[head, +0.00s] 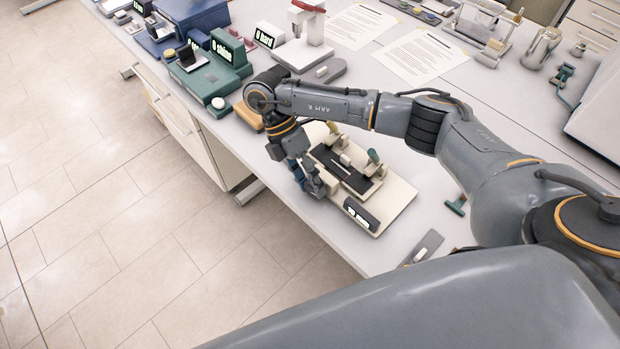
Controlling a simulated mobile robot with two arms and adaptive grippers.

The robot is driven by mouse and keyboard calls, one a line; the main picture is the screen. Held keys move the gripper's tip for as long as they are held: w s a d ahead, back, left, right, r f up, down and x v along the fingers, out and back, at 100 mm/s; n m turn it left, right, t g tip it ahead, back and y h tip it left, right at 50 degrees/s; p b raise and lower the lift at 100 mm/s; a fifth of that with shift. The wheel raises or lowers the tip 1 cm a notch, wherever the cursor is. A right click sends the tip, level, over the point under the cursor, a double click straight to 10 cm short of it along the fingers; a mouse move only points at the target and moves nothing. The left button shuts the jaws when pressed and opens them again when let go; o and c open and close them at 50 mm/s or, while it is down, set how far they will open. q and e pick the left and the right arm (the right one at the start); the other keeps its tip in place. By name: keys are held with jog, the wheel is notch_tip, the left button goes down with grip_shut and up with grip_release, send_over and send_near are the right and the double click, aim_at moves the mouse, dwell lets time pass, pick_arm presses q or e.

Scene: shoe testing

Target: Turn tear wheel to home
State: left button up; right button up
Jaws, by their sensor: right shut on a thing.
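The tear tester (397,205) is a cream base plate with a dark slide, pale clamps and a small lit display (361,214) on its front edge. The display is too small to read. My right gripper (314,186) reaches down at the tester's left side, by the table edge. It is shut on the tear wheel, which the fingers hide almost fully, so I cannot tell its angle. My left gripper is not in view.
Green (217,75) and blue testers stand to the far left, with a white press (303,48) behind. Paper sheets (416,55) lie at the back. A green-handled tool (456,206) lies right of the tester. My right arm crosses above the table.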

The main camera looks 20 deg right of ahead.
dwell(0.3)
jog(key=o, duration=1.1)
jog(key=shift+o, duration=0.2)
jog(key=v, duration=1.2)
jog(key=shift+f, duration=0.1)
